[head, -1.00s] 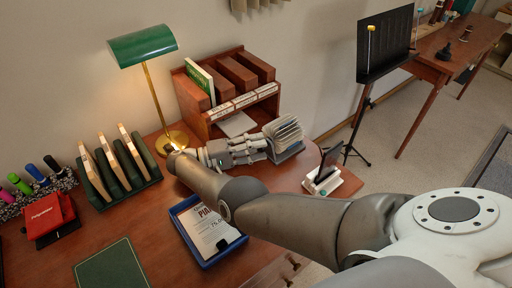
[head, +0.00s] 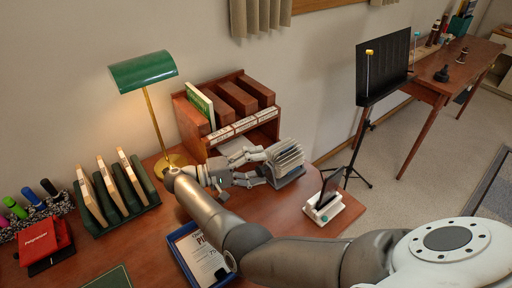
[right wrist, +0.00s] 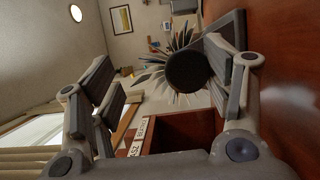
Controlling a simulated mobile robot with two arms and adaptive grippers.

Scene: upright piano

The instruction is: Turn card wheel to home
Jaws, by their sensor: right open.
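The card wheel (head: 289,158), a fan of pale cards on a dark stand, sits on the wooden desk to the right of the letter rack. My right gripper (head: 267,164) is open at its left side, with its fingers pointing at it. In the right wrist view the card wheel's dark round hub (right wrist: 188,72) and fanned cards show beyond and between the spread fingers of the right gripper (right wrist: 165,85). I cannot tell if a finger touches the wheel. The card at the wheel's home position cannot be read. My left gripper is not in view.
A wooden rack (head: 228,105) with labelled slots stands behind the gripper. A green lamp (head: 144,72) is to the left. A white stand with a dark panel (head: 324,204) is right of the wheel. A blue tray (head: 185,262) lies below my arm. Bare desk lies between.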

